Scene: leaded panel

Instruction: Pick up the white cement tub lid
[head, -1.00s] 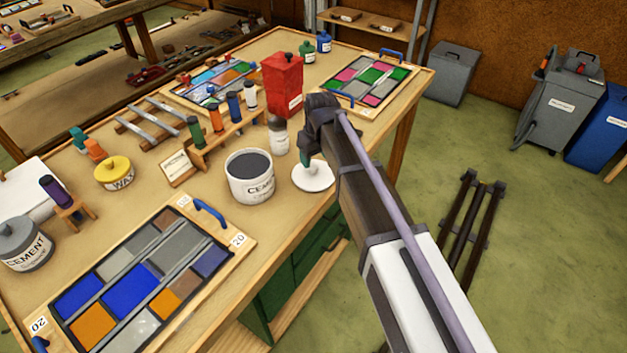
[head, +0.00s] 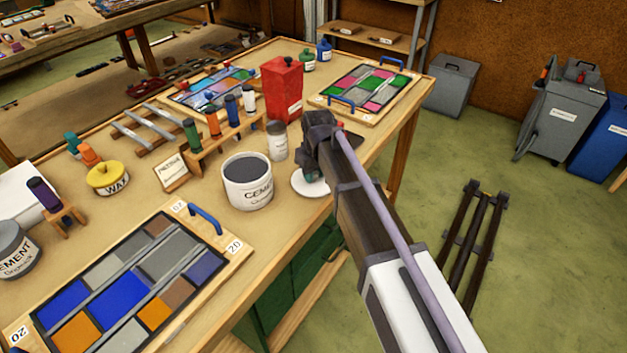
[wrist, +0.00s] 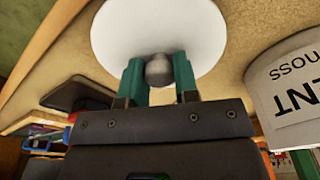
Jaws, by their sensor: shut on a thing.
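The white cement tub lid (head: 303,186) is at the table's front edge, right of the open white cement tub (head: 247,184). My arm hides part of it in the head view. In the wrist view, the round white lid (wrist: 120,35) has a grey knob (wrist: 159,71) at its middle. My gripper (wrist: 158,75) has its green fingers on both sides of this knob, shut on it. In the head view, my gripper (head: 313,172) is right over the lid. I cannot tell whether the lid touches the table.
A white jar (head: 277,142) with a dark cap stands close behind the lid. A red container (head: 283,88) and a rack of coloured bottles (head: 222,140) stand farther back. A dark flat object (wrist: 80,95) lies near the lid.

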